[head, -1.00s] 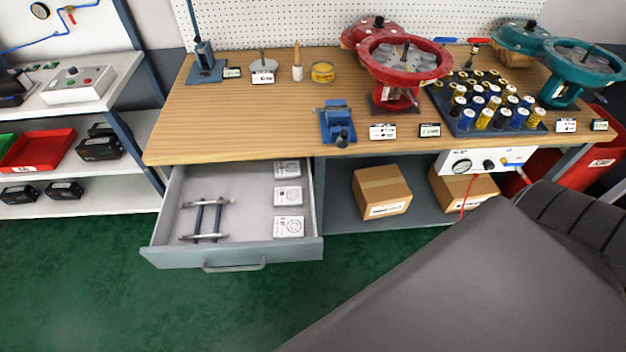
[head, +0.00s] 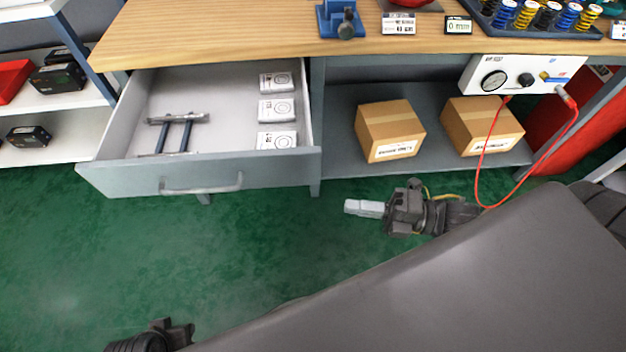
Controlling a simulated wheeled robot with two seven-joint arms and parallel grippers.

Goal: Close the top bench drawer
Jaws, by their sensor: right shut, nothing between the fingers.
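The top bench drawer (head: 130,178) stands pulled out from under the left part of the wooden bench top (head: 240,32). Its grey front carries a bar handle (head: 202,188). Inside lie a metal frame with two dark rods (head: 179,134) and white labelled boxes (head: 277,110) along the right side. My right gripper (head: 352,207) is shut and empty, pointing left, to the right of the drawer front and apart from it. Part of my left arm shows at the bottom left edge; its fingers cannot be made out clearly (head: 185,334).
Two cardboard boxes (head: 390,130) sit on the lower shelf under the bench. A white device (head: 518,75) with a hanging red cable (head: 487,150) is at the right. Shelves with a red bin (head: 12,80) stand at the left. The green floor before the drawer is clear.

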